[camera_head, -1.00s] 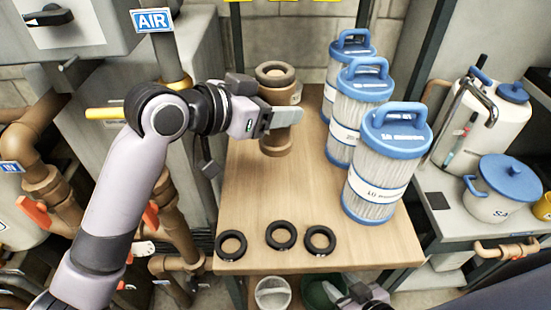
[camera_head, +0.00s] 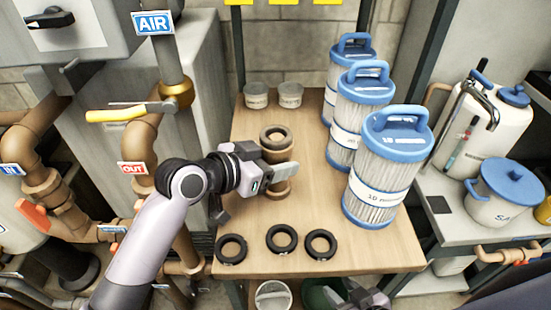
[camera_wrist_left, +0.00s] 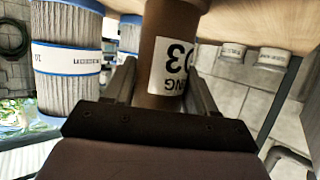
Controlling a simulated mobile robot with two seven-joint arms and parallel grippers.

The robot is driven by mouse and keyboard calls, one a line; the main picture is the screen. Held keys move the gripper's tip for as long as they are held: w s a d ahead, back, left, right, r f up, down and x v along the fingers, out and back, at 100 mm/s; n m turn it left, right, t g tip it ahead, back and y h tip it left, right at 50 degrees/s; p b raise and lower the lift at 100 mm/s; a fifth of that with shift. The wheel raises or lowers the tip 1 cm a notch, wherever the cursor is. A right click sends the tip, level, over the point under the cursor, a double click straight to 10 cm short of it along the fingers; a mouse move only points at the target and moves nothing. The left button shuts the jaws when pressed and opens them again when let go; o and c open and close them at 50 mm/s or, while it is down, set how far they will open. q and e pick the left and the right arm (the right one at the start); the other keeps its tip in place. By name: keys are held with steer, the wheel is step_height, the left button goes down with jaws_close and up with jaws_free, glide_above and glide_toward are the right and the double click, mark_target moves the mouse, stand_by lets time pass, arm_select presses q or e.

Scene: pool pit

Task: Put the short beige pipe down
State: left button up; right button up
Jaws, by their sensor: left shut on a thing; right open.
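The short beige pipe (camera_head: 276,157) is a brown-beige tube with a flanged ring at its top, held upright over the wooden table. In the left wrist view the pipe (camera_wrist_left: 172,42) sits between the two fingers, with a white label reading "03" upside down. I cannot tell whether its lower end touches the tabletop. My right gripper (camera_head: 362,297) shows partly at the bottom edge, below the table front, open.
The wooden table (camera_head: 320,207) carries several blue-capped filters (camera_head: 384,165) on the right. Black rings (camera_head: 281,239) lie along the front edge. Two small cups (camera_head: 290,95) stand at the back. Bare wood lies around the pipe, with a wider clear patch in front of it.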

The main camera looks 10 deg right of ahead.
arm_select(q)
steer(key=o, duration=1.4)
steer(key=shift+f, duration=0.1)
steer(key=shift+c, duration=0.2)
steer(key=v, duration=1.2)
